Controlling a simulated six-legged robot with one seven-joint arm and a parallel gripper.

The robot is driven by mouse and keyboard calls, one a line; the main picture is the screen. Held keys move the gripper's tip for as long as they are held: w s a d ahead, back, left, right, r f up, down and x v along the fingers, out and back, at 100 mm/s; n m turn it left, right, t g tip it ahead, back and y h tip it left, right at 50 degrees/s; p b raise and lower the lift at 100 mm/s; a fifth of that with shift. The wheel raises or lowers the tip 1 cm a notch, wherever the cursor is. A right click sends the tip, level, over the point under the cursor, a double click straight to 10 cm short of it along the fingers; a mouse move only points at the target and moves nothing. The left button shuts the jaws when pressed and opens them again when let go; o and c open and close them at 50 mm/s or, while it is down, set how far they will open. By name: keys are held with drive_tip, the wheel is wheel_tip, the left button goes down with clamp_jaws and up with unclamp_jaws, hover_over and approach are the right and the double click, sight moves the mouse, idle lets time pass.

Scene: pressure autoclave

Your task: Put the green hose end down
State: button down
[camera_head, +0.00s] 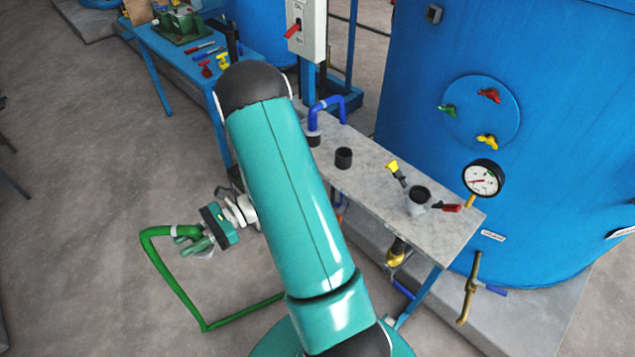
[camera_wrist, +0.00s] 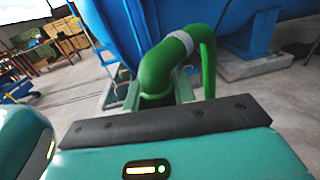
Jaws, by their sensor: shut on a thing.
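The green hose (camera_head: 163,258) has its bent end held in my gripper (camera_head: 198,243), left of my teal arm in the head view. My gripper is shut on this hose end, off the floor and clear of the grey-topped table. From there the hose hangs down and bends back along the floor, passing behind my arm. In the wrist view the hose end (camera_wrist: 160,68) is a thick green elbow with a grey band, between the fingers (camera_wrist: 158,95). The tip of the end is hidden by my gripper.
A grey-topped table (camera_head: 375,185) stands to the right, with a blue pipe (camera_head: 327,106), a black socket (camera_head: 343,158) and valves on it. A large blue tank (camera_head: 520,90) with a gauge (camera_head: 482,178) is behind. A blue bench (camera_head: 170,50) holds tools. The floor at left is open.

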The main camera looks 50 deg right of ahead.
drive_tip(key=s+d+r+n+g+h, duration=0.1)
drive_tip(key=s+d+n+g+h, duration=0.15)
drive_tip(key=s+n+g, duration=0.45)
drive_tip(key=s+d+r+n+g+h, duration=0.15)
drive_tip(key=s+d+n+g, duration=0.25)
drive_tip(key=s+g, duration=0.6)
drive_tip(key=s+d+r+n+g+h, duration=0.2)
drive_tip(key=s+d+n+g+h, duration=0.3)
drive_tip(key=s+d+h, duration=0.5)
drive_tip(key=w+d+r+n+t+h, duration=0.1)
drive_tip(key=d+r+n+t+h, duration=0.2)
drive_tip(key=d+r+n+h, duration=0.7)
drive_tip(key=w+d+r+n+t+h, duration=0.1)
drive_tip(key=d+r+n+t+h, duration=0.5)
drive_tip(key=d, duration=0.7)
drive_tip(key=s+d+f, duration=0.3)
drive_tip(key=f, duration=0.1)
drive_tip(key=s+d+f+m+g+h, duration=0.1)
drive_tip(key=s+d+f, duration=0.2)
drive_tip(key=f, duration=0.1)
drive_tip(key=s+d+f+g, duration=0.1)
drive_tip(key=s+d+f, duration=0.2)
drive_tip(key=s+f, duration=0.1)
drive_tip(key=shift+d+f+h, duration=0.25)
drive_tip(key=shift+d+h, duration=0.05)
drive_tip(key=shift+f, duration=0.5)
